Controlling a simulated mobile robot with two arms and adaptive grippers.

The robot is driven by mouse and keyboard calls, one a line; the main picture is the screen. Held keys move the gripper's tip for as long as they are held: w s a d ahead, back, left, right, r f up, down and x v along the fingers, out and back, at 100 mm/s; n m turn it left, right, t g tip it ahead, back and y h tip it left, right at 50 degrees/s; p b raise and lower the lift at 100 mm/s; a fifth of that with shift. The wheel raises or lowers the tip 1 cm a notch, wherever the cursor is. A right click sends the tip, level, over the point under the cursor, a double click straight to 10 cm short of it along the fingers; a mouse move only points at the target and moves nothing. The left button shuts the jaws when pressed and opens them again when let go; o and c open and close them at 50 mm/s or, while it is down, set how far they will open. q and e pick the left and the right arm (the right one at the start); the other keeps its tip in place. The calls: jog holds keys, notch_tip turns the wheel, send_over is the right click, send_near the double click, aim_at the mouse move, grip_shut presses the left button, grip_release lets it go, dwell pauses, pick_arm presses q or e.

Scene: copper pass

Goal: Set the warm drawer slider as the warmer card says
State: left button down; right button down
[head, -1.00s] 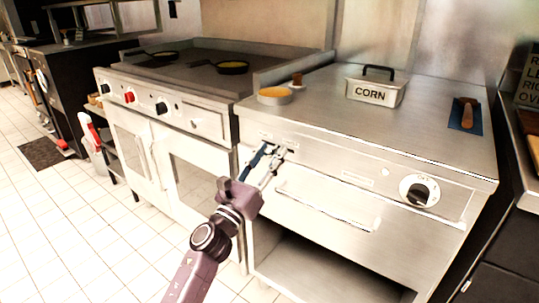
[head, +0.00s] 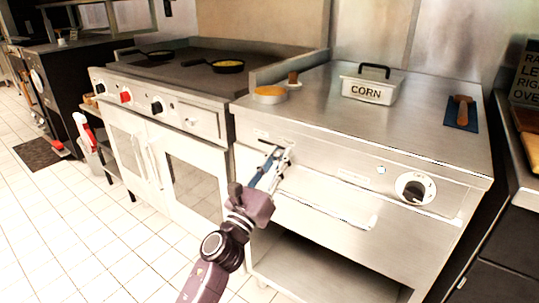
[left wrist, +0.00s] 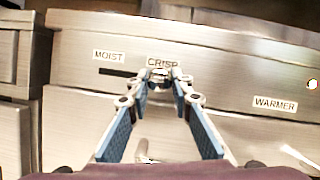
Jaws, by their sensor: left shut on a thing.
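The slider's dark slot (left wrist: 118,72) is on the steel warmer front, between the labels MOIST (left wrist: 109,56) and CRISP (left wrist: 162,62). In the left wrist view my left gripper (left wrist: 160,76) is shut on the small round slider knob (left wrist: 160,72), just below CRISP. The bare slot shows to the left of the knob. In the head view my left gripper (head: 280,154) is at the left part of the warmer front, and its fingers hide the knob. A WARMER label (left wrist: 275,104) is further right. I cannot pick out the warmer card. My right gripper is not in view.
The drawer handle (head: 318,205) juts out below the slider. A round dial (head: 414,189) is at the right of the front. A dark sign (head: 526,78) is cut off at right.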

pick_arm(q)
jog(key=shift+s+d+f, duration=0.1)
jog(key=shift+d, duration=0.1)
jog(key=c, duration=2.2)
grip_release()
jog(key=o, duration=0.5)
jog(key=shift+c, duration=0.2)
jog(key=shift+s+a, duration=0.1)
jog(key=shift+s, duration=0.1)
jog(key=v, duration=1.1)
jog(key=shift+s+a+f, duration=0.15)
jog(key=shift+s+f, duration=0.05)
jog(key=shift+s, duration=0.05)
